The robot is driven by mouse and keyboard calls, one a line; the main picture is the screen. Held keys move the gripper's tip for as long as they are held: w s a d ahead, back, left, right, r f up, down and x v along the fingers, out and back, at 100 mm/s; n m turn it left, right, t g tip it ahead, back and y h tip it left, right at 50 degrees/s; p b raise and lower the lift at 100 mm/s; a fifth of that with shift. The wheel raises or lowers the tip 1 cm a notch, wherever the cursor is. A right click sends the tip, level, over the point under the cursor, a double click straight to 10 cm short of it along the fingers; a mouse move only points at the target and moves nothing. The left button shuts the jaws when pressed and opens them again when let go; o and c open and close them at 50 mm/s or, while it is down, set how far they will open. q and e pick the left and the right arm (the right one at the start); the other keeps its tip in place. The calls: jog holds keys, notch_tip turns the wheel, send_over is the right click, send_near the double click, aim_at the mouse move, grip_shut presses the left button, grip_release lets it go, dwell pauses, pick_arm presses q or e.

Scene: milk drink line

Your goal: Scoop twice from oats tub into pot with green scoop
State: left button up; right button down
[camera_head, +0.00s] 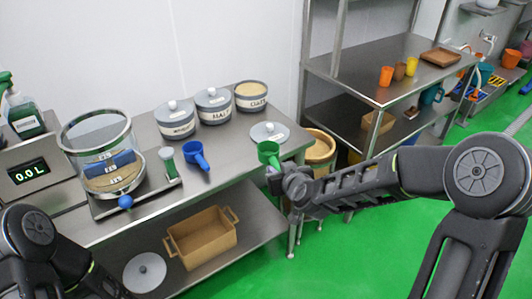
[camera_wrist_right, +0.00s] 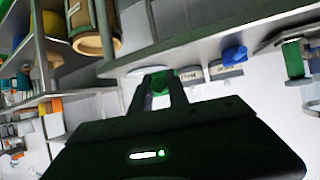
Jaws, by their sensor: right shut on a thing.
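The oats tub (camera_head: 251,104) stands open at the back right of the steel table, with pale oats at its top. My right gripper (camera_head: 274,172) is shut on the green scoop (camera_head: 268,150) near the table's right front corner, in front of the tub. The scoop also shows between the fingers in the right wrist view (camera_wrist_right: 158,82); its contents cannot be made out. The clear glass pot (camera_head: 80,148) stands at the left of the table, with brownish material low inside. My left gripper is out of view; only part of that arm shows at lower left.
A grey lid (camera_head: 268,130) lies near the scoop. Two lidded tubs, one of them the malt tub (camera_head: 213,108), stand left of the oats. A wooden bucket (camera_head: 320,150) stands to the right.

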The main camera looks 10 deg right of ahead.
notch_tip(320, 180, down, 10)
jog(key=s+d+b, duration=0.1)
jog(key=s+b, duration=0.1)
jog(key=b, duration=0.1)
jog(key=shift+s+f+m+h, duration=0.25)
jog(key=shift+s+m+h, duration=0.15)
jog(key=shift+r, duration=0.15)
